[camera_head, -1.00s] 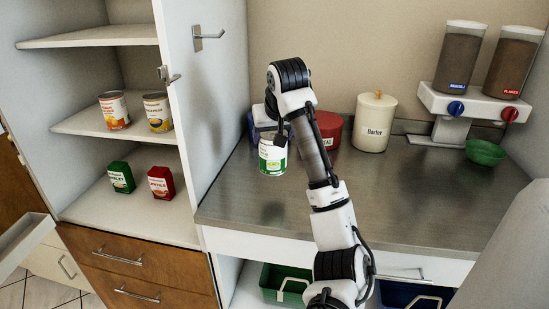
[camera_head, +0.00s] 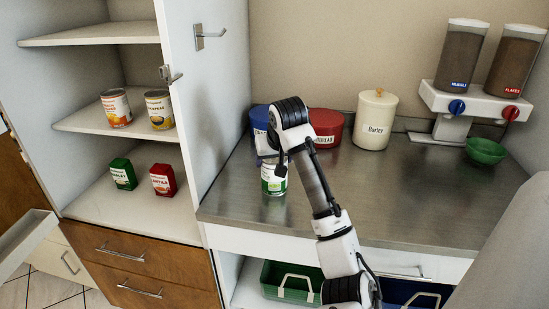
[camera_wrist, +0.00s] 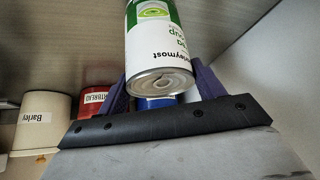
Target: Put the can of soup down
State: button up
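The can of soup (camera_head: 273,183) has a white and green label and is upright over the left part of the metal counter (camera_head: 400,200). Whether its base touches the counter I cannot tell. In the wrist view the can (camera_wrist: 163,45) shows one metal end and sits between the two purple fingers of my gripper (camera_wrist: 160,84). The fingers lie against both its sides, so my gripper is shut on it. In the head view my arm hides most of the gripper.
Behind the can stand a blue tin (camera_head: 259,118), a red tin (camera_head: 327,124) and a barley jar (camera_head: 375,120). A dispenser (camera_head: 470,102) and a green bowl (camera_head: 485,151) are at the right. Cabinet shelves (camera_head: 90,122) at left hold cans and boxes. The counter's middle is clear.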

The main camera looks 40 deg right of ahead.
jog(key=o, duration=0.4)
jog(key=shift+b+v, duration=0.6)
jog(key=shift+v, duration=5.55)
jog(key=shift+w, duration=0.1)
